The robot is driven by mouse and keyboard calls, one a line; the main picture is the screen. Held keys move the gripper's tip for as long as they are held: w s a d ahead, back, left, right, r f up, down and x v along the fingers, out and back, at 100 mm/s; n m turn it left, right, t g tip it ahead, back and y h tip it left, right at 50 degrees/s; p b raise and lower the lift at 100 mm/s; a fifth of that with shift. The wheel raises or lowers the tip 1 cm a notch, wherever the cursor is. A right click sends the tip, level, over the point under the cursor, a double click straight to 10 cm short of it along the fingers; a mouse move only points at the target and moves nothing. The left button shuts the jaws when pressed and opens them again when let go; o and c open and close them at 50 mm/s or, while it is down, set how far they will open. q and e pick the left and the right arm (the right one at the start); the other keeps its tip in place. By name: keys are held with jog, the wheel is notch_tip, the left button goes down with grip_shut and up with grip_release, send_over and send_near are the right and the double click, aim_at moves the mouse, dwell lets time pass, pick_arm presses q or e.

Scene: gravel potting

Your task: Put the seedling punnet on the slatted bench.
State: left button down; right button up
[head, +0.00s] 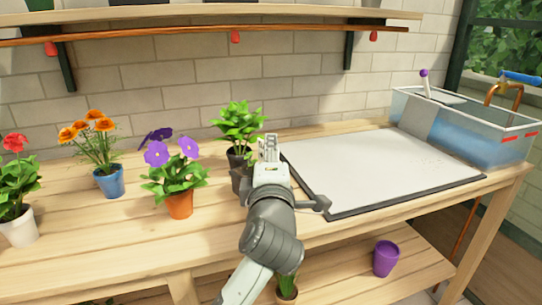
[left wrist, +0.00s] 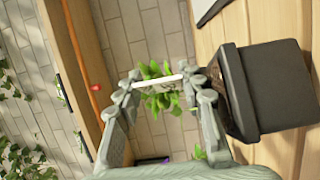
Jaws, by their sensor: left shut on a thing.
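My left gripper (head: 269,148) is over the wooden bench (head: 95,225), beside the mat's left edge. In the left wrist view, a thin white bar (left wrist: 160,82) spans the gap between the fingertips of this gripper (left wrist: 165,84), which is shut on it. I cannot tell what the bar belongs to. My right gripper is not in view.
A leafy green plant (head: 238,121) stands behind the gripper. Pots with purple (head: 179,203), orange (head: 109,180) and red (head: 18,226) flowers stand left. A pale mat (head: 385,165) and a clear tank (head: 470,130) are right. A purple pot (head: 386,258) is on the lower shelf.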

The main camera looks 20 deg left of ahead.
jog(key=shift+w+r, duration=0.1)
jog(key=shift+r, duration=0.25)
pick_arm(q)
jog(key=shift+f, duration=0.6)
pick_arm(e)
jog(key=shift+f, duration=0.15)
pick_arm(q)
jog(key=c, duration=0.9)
grip_release()
jog(key=shift+f, duration=0.1)
